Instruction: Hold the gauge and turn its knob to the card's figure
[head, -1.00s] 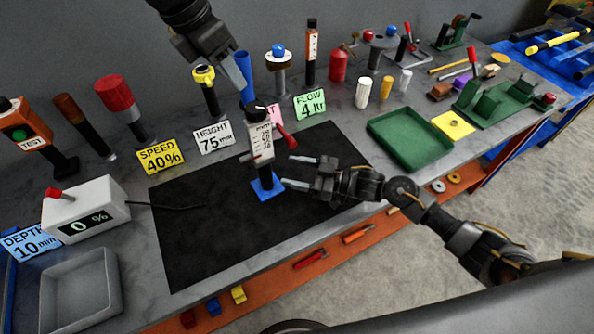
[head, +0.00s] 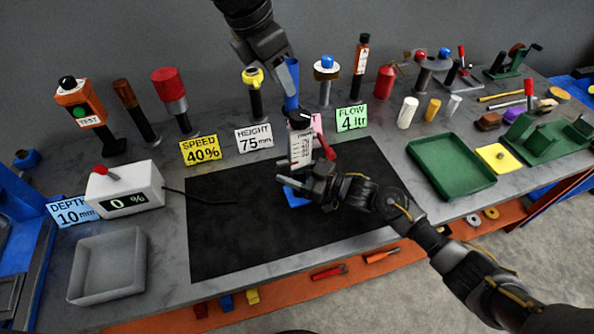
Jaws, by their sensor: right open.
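The gauge (head: 300,151) stands upright on a blue base (head: 296,196) on the black mat. It has a pale body with a scale too small to read, a red lever and a black knob (head: 299,118) on top. My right gripper (head: 291,178) is open at the gauge's lower part, with one finger across its front; the other finger is not clearly seen. My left gripper (head: 272,62) is above the knob, apart from it; its jaw opening is unclear. A pink card (head: 317,123) behind the gauge is mostly hidden. Other cards read SPEED 40% (head: 200,150), HEIGHT 75 mm (head: 254,138) and FLOW 4 ltr (head: 352,119).
A blue tapered post (head: 292,85) stands behind the knob, close to my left gripper. A white box (head: 125,190) showing 0 % and a DEPTH 10 mm card (head: 72,211) are at left. A green tray (head: 451,167) is at right. The black mat (head: 240,235) is clear in front.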

